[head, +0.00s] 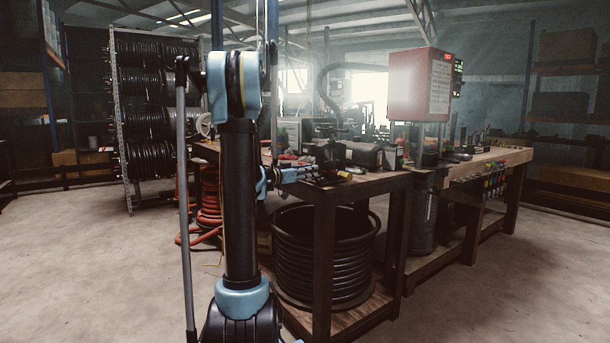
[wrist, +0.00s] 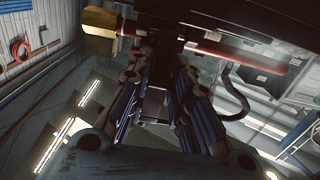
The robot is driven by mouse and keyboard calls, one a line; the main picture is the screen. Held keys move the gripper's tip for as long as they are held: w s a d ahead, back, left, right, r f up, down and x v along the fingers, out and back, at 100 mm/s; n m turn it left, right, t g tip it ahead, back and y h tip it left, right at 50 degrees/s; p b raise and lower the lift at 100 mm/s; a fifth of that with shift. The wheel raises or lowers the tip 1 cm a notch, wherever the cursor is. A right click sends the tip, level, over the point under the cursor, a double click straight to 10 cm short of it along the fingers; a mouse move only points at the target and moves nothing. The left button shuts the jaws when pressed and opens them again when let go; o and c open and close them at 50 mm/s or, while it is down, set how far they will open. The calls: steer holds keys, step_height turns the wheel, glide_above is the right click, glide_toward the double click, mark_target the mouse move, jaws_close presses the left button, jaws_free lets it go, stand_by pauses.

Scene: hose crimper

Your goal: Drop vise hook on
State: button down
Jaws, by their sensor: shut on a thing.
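My gripper (wrist: 160,80) shows in the wrist view with its two blue-padded fingers closing inward at the top. They are shut on a dark part (wrist: 165,48), whose shape is mostly lost in shadow. I cannot tell whether it is the vise hook. A red rod (wrist: 250,59) crosses just beyond the fingertips, and a brass-coloured end piece (wrist: 100,22) is at upper left. In the head view my gripper (head: 318,171) is at the near left corner of the wooden bench (head: 385,184), beside dark metal parts and a small yellow tip (head: 345,175). The vise is not clearly distinguishable.
A coiled black hose (head: 325,255) sits on the shelf below my gripper. Hose reels (head: 155,85) stand behind. The floor at left is clear.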

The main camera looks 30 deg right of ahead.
steer(key=shift+f, duration=0.1)
steer(key=shift+d+f+h, duration=0.1)
steer(key=shift+f+h, duration=0.05)
steer(key=shift+h, duration=0.65)
steer(key=c, duration=1.4)
jaws_free()
steer(key=shift+c, duration=0.2)
steer(key=a+f, duration=0.1)
steer(key=a, duration=1.1)
steer(key=shift+s+f, duration=0.4)
